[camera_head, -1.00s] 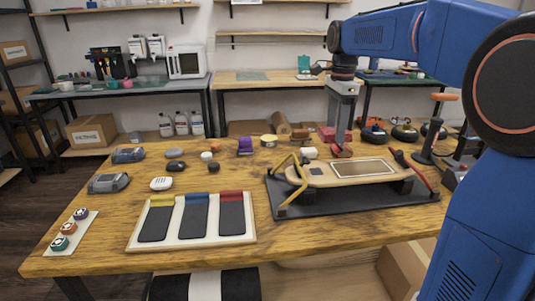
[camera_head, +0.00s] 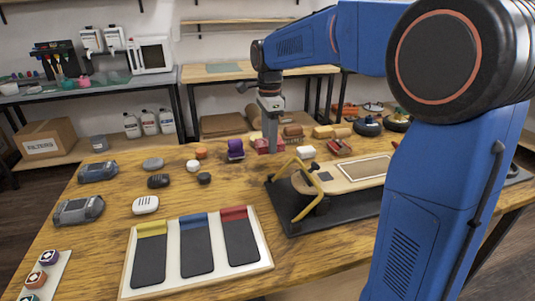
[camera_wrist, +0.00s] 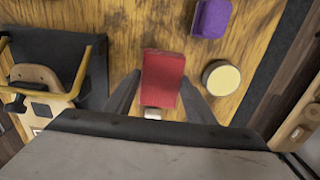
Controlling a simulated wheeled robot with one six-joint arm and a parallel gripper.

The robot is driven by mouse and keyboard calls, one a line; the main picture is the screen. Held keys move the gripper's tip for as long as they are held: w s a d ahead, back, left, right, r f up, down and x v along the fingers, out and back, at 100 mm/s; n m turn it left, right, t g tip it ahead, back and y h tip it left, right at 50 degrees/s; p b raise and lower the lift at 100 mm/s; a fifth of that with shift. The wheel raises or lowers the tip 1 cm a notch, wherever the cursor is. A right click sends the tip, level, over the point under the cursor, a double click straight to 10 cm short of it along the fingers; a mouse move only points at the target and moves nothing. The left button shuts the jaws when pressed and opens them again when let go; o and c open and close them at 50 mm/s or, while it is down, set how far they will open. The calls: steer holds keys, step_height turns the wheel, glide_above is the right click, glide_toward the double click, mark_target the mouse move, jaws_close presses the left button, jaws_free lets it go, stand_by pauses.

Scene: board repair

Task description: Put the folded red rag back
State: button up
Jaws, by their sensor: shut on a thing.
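The folded red rag (camera_wrist: 163,78) is between the two fingers of my gripper (camera_wrist: 160,100) in the wrist view. My gripper is shut on it. In the head view the rag (camera_head: 270,146) shows under my gripper (camera_head: 270,134), near the far edge of the wooden workbench, just right of a purple object (camera_head: 235,149). I cannot tell whether its underside touches the bench top.
A round cream-topped tin (camera_wrist: 221,77) stands close right of the rag in the wrist view. The tray of coloured-top pads (camera_head: 128,265) is in front.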

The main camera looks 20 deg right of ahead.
mark_target(269, 162)
steer(key=shift+f, duration=2.55)
steer(key=o, duration=1)
steer(key=shift+f, duration=0.1)
step_height(269, 162, up, 12)
steer(key=shift+r, duration=0.15)
